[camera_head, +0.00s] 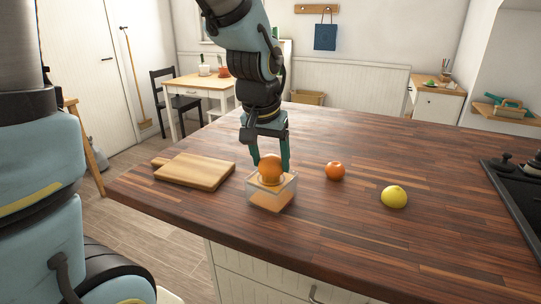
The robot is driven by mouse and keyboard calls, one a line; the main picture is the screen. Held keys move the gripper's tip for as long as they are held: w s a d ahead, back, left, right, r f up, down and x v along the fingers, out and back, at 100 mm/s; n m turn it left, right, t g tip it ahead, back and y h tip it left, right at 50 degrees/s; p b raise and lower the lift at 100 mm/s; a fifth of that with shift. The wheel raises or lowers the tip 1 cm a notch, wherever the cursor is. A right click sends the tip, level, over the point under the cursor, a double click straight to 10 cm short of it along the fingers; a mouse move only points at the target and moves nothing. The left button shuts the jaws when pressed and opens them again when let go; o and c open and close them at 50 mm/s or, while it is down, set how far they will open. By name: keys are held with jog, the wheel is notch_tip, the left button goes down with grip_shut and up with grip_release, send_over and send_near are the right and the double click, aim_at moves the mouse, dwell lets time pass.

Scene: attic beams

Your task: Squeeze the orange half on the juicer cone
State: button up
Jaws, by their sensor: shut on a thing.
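The orange half (270,166) shows as a rounded orange dome on top of the juicer (271,194). The juicer is a clear, box-shaped container with an orange tint inside, standing on the wooden counter. My gripper (271,160) points down over it, with its teal fingers on either side of the orange half, shut on it. The cone is hidden beneath the orange half. I cannot tell how firmly the half sits on the cone.
A wooden cutting board (195,170) lies left of the juicer. A small whole orange fruit (335,171) and a lemon (394,197) stand to the right. A dark stove (515,180) is at the right edge. The counter (330,130) behind is clear.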

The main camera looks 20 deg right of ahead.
jog(key=shift+s+a+f, duration=0.1)
jog(key=shift+s+f, duration=0.05)
jog(key=shift+f, duration=0.15)
jog(key=shift+f+n+y+b, duration=0.2)
jog(key=shift+n+y+b, duration=0.1)
jog(key=shift+n+b, duration=0.75)
jog(key=shift+n+t+y+b, duration=0.3)
jog(key=shift+n+b, duration=0.9)
jog(key=shift+n, duration=0.05)
jog(key=shift+r+n+y+b, duration=0.3)
jog(key=shift+n+b, duration=0.15)
jog(key=shift+n, duration=0.35)
jog(key=shift+r, duration=0.15)
jog(key=shift+d+r+p, duration=0.15)
jog(key=shift+r+p, duration=1.2)
jog(key=shift+r, duration=0.45)
jog(key=shift+d+r+p, duration=0.1)
jog(key=shift+r+p, duration=1.25)
jog(key=shift+r, duration=0.45)
